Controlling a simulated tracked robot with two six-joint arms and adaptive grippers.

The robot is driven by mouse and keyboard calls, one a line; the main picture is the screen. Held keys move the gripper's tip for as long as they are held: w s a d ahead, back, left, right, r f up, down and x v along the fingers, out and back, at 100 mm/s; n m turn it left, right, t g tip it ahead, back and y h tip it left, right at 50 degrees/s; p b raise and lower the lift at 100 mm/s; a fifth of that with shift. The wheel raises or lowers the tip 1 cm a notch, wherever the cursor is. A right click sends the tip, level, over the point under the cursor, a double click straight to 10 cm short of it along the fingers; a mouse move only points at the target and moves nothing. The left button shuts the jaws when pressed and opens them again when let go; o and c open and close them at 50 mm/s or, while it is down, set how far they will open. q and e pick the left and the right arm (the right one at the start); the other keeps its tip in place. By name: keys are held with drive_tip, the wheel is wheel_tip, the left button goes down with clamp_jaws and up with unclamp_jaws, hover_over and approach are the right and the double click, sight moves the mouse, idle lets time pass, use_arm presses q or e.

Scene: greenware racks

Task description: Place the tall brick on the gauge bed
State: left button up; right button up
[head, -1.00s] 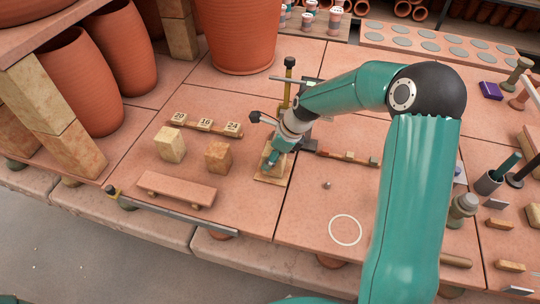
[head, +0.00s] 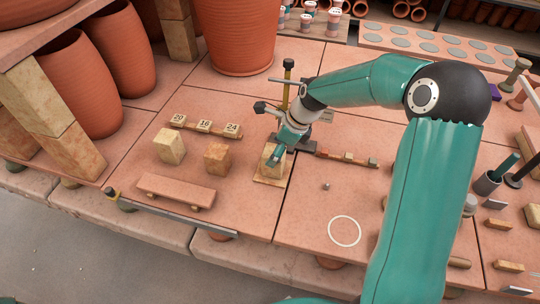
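My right gripper (head: 276,158) reaches down at this brick from behind and right. One teal finger shows against the brick's right side and covers part of it. The other finger is hidden, so I cannot tell whether the gripper grips the brick. My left gripper is out of view.
A pale brick (head: 169,146) and a brown brick (head: 217,158) stand left of the bed, behind a low clay board (head: 176,190). A strip with blocks numbered 20, 16 and 24 (head: 204,127) lies behind. Tiles around the white ring (head: 344,231) are mostly clear.

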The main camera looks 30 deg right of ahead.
drive_tip(key=v, duration=0.8)
